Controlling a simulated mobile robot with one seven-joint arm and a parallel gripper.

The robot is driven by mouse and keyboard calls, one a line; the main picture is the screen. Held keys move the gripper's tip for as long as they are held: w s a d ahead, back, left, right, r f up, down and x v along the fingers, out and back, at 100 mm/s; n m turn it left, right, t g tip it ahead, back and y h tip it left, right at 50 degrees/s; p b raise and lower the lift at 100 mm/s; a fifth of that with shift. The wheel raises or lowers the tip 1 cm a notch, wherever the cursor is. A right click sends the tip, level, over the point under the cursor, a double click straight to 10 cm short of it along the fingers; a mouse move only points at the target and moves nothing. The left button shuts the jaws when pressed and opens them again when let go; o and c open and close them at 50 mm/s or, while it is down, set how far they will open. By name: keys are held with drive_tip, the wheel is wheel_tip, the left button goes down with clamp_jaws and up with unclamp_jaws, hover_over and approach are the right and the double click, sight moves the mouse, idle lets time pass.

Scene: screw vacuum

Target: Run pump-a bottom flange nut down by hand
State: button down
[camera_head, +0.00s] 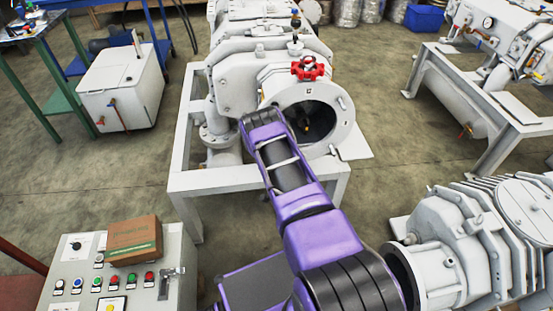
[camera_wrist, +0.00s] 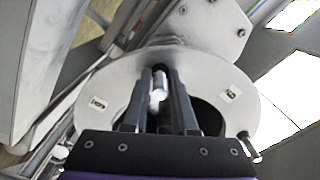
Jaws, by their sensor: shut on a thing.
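The pump (camera_head: 255,78) is a pale grey machine on a white frame, with a large round flange (camera_head: 343,130) around a dark opening facing me. In the wrist view the flange (camera_wrist: 105,85) fills the middle. My gripper (camera_wrist: 160,80) reaches across the flange opening, its two dark fingers close together near a dark hole in the ring. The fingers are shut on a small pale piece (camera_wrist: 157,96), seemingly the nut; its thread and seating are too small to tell. In the head view my purple arm covers the lower left of the flange and my fingertips cannot be made out.
A control box (camera_head: 75,265) with a carton (camera_head: 134,240) stands at lower left. Another pump (camera_head: 450,235) is at lower right. Open floor lies between.

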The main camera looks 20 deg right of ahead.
drive_tip(key=shift+m, duration=1.7)
drive_tip(key=shift+a+f, duration=0.1)
drive_tip(key=c, duration=0.7)
unclamp_jaws()
drive_tip(key=shift+s, duration=0.15)
